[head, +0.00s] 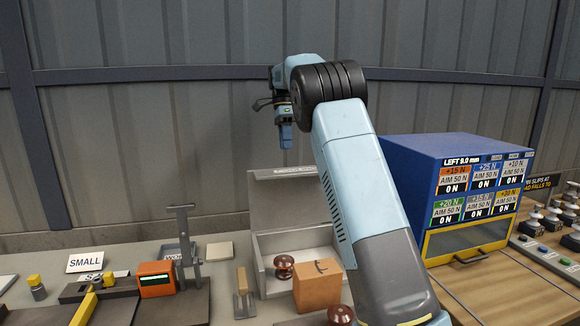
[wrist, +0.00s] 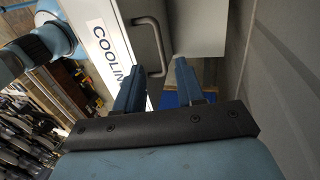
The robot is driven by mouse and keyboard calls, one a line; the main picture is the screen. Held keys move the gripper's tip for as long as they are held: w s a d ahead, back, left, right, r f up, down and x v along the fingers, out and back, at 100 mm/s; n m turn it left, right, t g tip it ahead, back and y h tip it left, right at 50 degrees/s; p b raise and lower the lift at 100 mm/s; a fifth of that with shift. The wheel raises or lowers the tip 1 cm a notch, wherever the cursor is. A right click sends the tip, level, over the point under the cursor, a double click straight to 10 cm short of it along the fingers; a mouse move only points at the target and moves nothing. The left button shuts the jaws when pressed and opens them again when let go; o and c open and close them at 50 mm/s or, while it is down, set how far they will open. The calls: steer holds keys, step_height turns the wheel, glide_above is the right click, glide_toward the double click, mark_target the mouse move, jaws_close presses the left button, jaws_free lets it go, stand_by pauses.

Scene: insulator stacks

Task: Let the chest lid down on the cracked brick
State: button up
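The grey chest (head: 262,280) stands open on the bench, its lid (head: 283,196) raised at the back. The lid shows in the wrist view with a "COOLIN…" label (wrist: 112,58) and a dark bar handle (wrist: 155,38). An orange-brown block with a dark crack-like mark, apparently the cracked brick (head: 318,288), is at the chest's front right; I cannot tell whether it is inside. My gripper (head: 284,143) is above the lid's top edge. In the wrist view my gripper (wrist: 156,75) is open, with the handle's end between the fingers in the picture; contact is unclear.
A brown insulator (head: 284,267) shows at the chest and another (head: 340,315) in front. A trowel-like tool (head: 243,290) and a grey stand (head: 185,250) are left of the chest. A blue display cabinet (head: 440,165) stands right; a corrugated wall is behind.

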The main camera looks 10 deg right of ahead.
steer(key=x, duration=0.8)
steer(key=shift+c, duration=0.5)
